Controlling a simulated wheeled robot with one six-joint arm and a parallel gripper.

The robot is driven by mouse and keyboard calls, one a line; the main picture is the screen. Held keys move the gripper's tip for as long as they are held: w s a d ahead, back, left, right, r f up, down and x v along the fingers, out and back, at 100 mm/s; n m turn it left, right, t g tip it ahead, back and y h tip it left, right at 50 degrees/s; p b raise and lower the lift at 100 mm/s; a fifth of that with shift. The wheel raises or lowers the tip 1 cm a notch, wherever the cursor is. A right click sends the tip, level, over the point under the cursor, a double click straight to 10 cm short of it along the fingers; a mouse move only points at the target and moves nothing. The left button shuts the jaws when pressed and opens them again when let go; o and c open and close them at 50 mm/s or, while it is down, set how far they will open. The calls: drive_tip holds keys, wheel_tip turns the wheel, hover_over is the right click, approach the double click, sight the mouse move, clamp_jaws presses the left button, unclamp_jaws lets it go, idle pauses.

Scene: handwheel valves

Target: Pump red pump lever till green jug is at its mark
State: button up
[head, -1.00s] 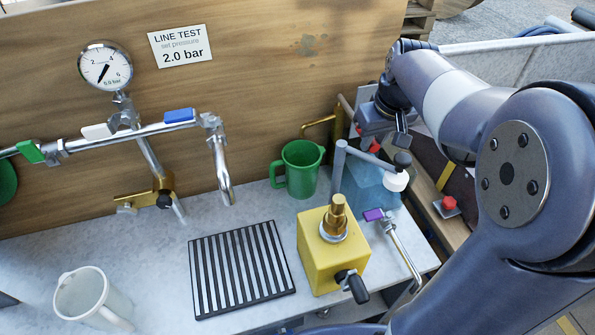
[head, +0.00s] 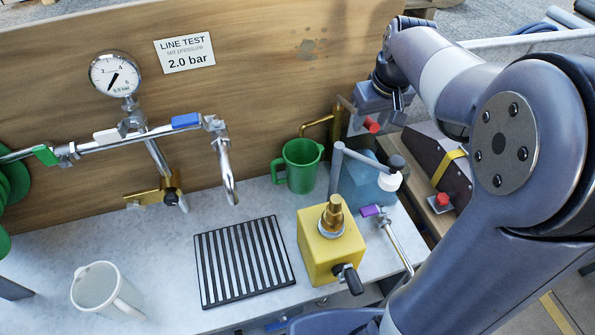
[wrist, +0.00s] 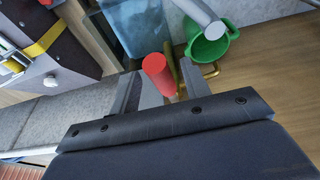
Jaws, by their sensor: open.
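The red pump lever shows as a red cylindrical grip (head: 371,125) below my gripper in the head view. My gripper (head: 398,102) is open, over the back right corner of the bench. In the wrist view the red grip (wrist: 156,70) lies between the spread fingers of my gripper (wrist: 160,84), with gaps at its sides; I cannot tell its depth against the fingertips. The green jug (head: 300,172) stands upright on the bench under a bent brass spout (head: 318,126). The wrist view shows the green jug (wrist: 208,48) partly behind a grey pipe. Its mark and level cannot be made out.
A yellow block (head: 325,250) with a brass fitting and a grey post with a side arm (head: 362,155) stand in front of the lever. A bluish clear tank (head: 358,190) is beside them. A white jug (head: 105,290) stands front left, near a black grate (head: 243,262).

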drive_tip(key=shift+r+p, duration=2.85)
drive_tip(key=shift+r, duration=0.65)
drive_tip(key=shift+f, duration=0.1)
drive_tip(key=b+v, duration=0.1)
drive_tip(key=v, duration=0.9)
drive_tip(key=shift+r, duration=0.4)
drive_tip(key=shift+s, duration=0.15)
drive_tip(key=x, duration=1.2)
drive_tip(key=shift+s+d+f, duration=0.1)
drive_tip(key=shift+f, duration=0.15)
drive_tip(key=shift+f+b, duration=0.95)
drive_tip(key=shift+b, duration=0.1)
drive_tip(key=shift+r, duration=0.15)
